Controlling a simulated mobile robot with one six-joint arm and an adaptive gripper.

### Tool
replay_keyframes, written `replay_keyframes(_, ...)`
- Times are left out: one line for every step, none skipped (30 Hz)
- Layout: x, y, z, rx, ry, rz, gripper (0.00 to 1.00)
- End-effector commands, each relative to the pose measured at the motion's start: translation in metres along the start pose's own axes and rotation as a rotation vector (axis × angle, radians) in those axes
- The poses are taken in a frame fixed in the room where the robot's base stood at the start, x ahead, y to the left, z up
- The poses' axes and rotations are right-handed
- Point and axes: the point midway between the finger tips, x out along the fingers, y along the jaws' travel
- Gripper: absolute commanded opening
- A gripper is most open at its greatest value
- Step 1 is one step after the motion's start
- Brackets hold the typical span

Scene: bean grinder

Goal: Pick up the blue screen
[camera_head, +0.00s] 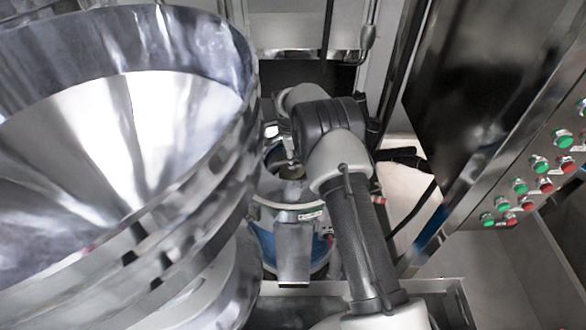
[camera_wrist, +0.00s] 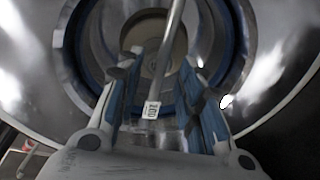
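A round, blue-rimmed ring (camera_wrist: 248,50), likely the blue screen, surrounds a circular metal opening in the wrist view. In the head view, blue (camera_head: 266,243) shows on the round machine part below my arm; I cannot tell if it is the same piece. My gripper (camera_wrist: 160,65) points into the opening, with its two fingers spread on either side of a thin metal rod (camera_wrist: 173,35). A small white printed tag (camera_wrist: 151,110) shows between the fingers. No finger visibly closes on anything. In the head view my arm hides the gripper's fingertips.
A large shiny metal funnel (camera_head: 130,110) fills the left of the head view, close to my arm. A slanted control panel (camera_head: 540,150) with green and red buttons is at the right. A metal chute (camera_head: 294,250) stands at the front of the machine part.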

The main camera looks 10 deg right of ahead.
Motion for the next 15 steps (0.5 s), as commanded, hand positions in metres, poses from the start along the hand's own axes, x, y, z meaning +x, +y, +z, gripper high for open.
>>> replay_keyframes(0.0001, 0.0002, 0.0001, 0.000, 0.000, 0.001, 0.34)
replay_keyframes(0.0002, 0.0002, 0.0001, 0.000, 0.000, 0.001, 0.34)
replay_keyframes(0.0005, 0.0003, 0.0002, 0.000, 0.000, 0.001, 0.34)
replay_keyframes(0.0007, 0.0003, 0.0002, 0.000, 0.000, 0.001, 0.34)
replay_keyframes(0.0009, 0.0004, 0.0003, 0.000, 0.000, 0.001, 0.34)
replay_keyframes(0.0013, 0.0005, 0.0003, 0.000, 0.000, 0.001, 0.34)
replay_keyframes(0.0016, 0.0005, 0.0004, 0.000, 0.000, 0.001, 0.34)
replay_keyframes(0.0019, 0.0006, 0.0004, 0.000, 0.000, 0.001, 0.34)
replay_keyframes(0.0024, 0.0007, 0.0004, 0.000, 0.000, 0.001, 0.34)
replay_keyframes(0.0027, 0.0008, 0.0005, 0.000, 0.000, 0.001, 0.34)
replay_keyframes(0.0029, 0.0008, 0.0005, 0.000, 0.000, 0.001, 0.34)
replay_keyframes(0.0033, 0.0009, 0.0006, 0.000, 0.000, 0.001, 0.34)
replay_keyframes(0.0036, 0.0009, 0.0006, 0.000, 0.000, 0.001, 0.34)
replay_keyframes(0.0039, 0.0010, 0.0006, 0.000, 0.000, 0.001, 0.34)
replay_keyframes(0.0042, 0.0011, 0.0007, 0.000, 0.000, 0.001, 0.34)
